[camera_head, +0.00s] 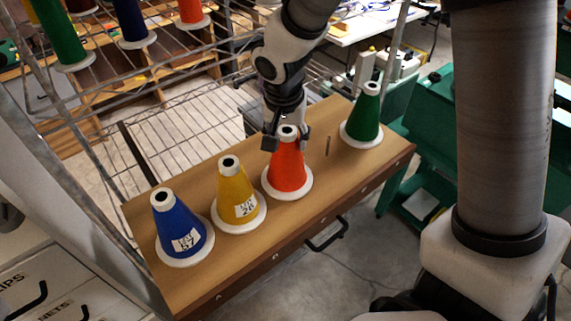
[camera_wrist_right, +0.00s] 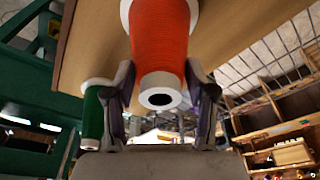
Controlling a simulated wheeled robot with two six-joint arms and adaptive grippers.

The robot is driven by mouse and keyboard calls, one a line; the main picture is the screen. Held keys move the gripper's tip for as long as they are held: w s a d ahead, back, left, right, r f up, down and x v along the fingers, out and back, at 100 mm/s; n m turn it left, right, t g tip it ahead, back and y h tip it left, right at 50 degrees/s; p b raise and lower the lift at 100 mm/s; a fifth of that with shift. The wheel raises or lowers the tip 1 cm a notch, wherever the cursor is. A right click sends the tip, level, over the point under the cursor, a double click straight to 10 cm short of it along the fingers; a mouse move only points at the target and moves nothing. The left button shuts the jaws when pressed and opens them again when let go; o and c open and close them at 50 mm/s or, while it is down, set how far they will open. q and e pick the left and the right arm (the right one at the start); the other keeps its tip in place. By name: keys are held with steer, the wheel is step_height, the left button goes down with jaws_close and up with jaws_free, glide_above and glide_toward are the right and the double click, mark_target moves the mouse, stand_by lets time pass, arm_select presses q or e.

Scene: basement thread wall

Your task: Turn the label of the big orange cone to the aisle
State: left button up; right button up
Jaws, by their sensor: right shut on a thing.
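The big orange cone (camera_head: 288,172) stands upright on its white base on the wooden board, between the yellow cone and a thin peg. No label shows on its visible side. My right gripper (camera_head: 287,137) comes down from above and is shut on the cone's upper part. In the right wrist view, the orange cone (camera_wrist_right: 160,35) sits between the two fingers (camera_wrist_right: 160,95), its white top ring facing the camera. My left gripper is not in view.
A yellow cone (camera_head: 236,190) and a blue cone (camera_head: 177,225) with labels facing front stand left on the board (camera_head: 330,195). A green cone (camera_head: 367,115) stands right, past the thin peg (camera_head: 328,146). Wire shelving (camera_head: 175,140) lies behind.

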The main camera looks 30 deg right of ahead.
steer(key=shift+f+m+b, duration=0.2)
steer(key=shift+m+b, duration=0.35)
steer(key=shift+m, duration=0.55)
steer(key=m+b, duration=0.1)
steer(key=m, duration=0.2)
steer(key=shift+w+g+h, duration=0.1)
steer(key=shift+g+h, duration=0.2)
steer(key=shift+g, duration=0.1)
steer(key=m+g, duration=0.1)
steer(key=m, duration=0.4)
steer(key=shift+r, duration=0.2)
steer(key=m, duration=0.4)
steer(key=shift+g, duration=0.4)
steer(key=shift+f, duration=0.2)
steer(key=o, duration=1.2)
steer(key=shift+c, duration=0.2)
